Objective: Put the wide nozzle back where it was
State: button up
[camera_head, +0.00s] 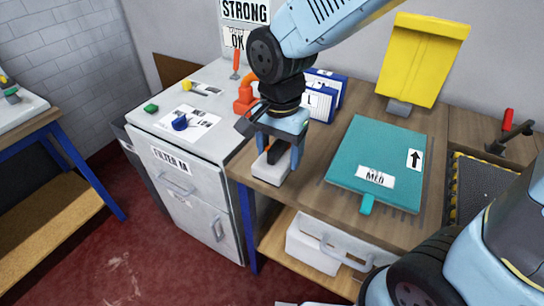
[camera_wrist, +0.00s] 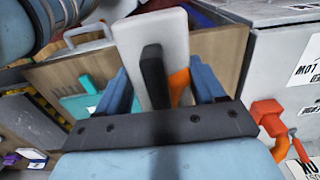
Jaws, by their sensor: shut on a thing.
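My gripper (camera_head: 282,150) is over the front left corner of the wooden desk, pointing down. It is shut on a pale block with a black stem (camera_head: 268,170). In the wrist view the pale block (camera_wrist: 165,40) lies between the blue fingers, its black stem in front and an orange patch beside it. I cannot tell whether the block touches the desk. No part is clearly marked as the wide nozzle. A blue piece (camera_head: 180,123) sits on a printed white card (camera_head: 200,131) on the grey cabinet, with a yellow-tipped piece (camera_head: 200,88) behind it.
An orange tool (camera_head: 246,97) stands on the cabinet near the desk, and a green block (camera_head: 151,108) lies at its left. Blue-white boxes (camera_head: 325,95), a teal board (camera_head: 375,150) and a yellow panel (camera_head: 420,60) occupy the desk. A white case (camera_head: 315,245) is on the shelf below.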

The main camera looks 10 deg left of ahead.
jog(key=w+a+f, duration=0.1)
jog(key=w+f, duration=0.1)
jog(key=w, duration=0.1)
jog(key=w+f, duration=0.3)
jog(key=w+a+f, duration=0.1)
jog(key=w+f, duration=0.1)
jog(key=w, duration=0.2)
jog(key=shift+a+f, duration=0.25)
jog(key=shift+a, duration=0.05)
jog(key=shift+w+a+f, duration=0.15)
jog(key=shift+w+f, duration=0.45)
jog(key=shift+f, duration=0.05)
jog(key=shift+w+f, duration=0.1)
jog(key=shift+f, duration=1.5)
jog(key=o, duration=1.2)
jog(key=shift+f, duration=0.1)
notch_tip(320, 180, up, 12)
